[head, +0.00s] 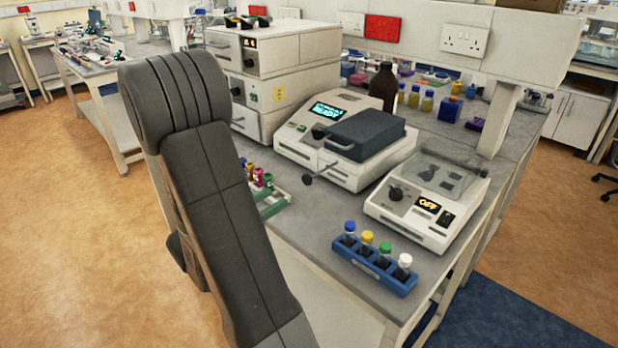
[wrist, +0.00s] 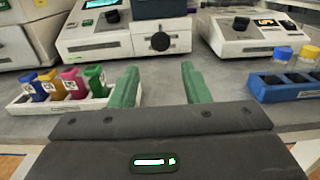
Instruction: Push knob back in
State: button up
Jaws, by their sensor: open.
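The white machine with the dark lid (head: 325,165) stands in the middle of the bench. A round black knob (head: 307,180) sticks out from its front on a short stem. In the wrist view the same knob (wrist: 160,41) faces me, ahead of and between my fingers. My gripper (wrist: 160,72) has two green fingers, spread apart with nothing between them. The fingertips point toward the knob and look apart from it.
A white device reading OFF (head: 428,205) stands to the right. A blue rack (head: 375,272) with capped tubes sits at the bench's front right. A tray of coloured tubes (wrist: 60,108) lies left of my fingers. The bench between the tray and blue rack is clear.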

aim_at(305, 180)
jog(key=p+x, duration=0.1)
jog(key=x, duration=1.1)
jog(key=shift+w+d+p, duration=0.15)
jog(key=shift+d+p, duration=0.1)
jog(key=shift+p, duration=0.05)
grip_shut()
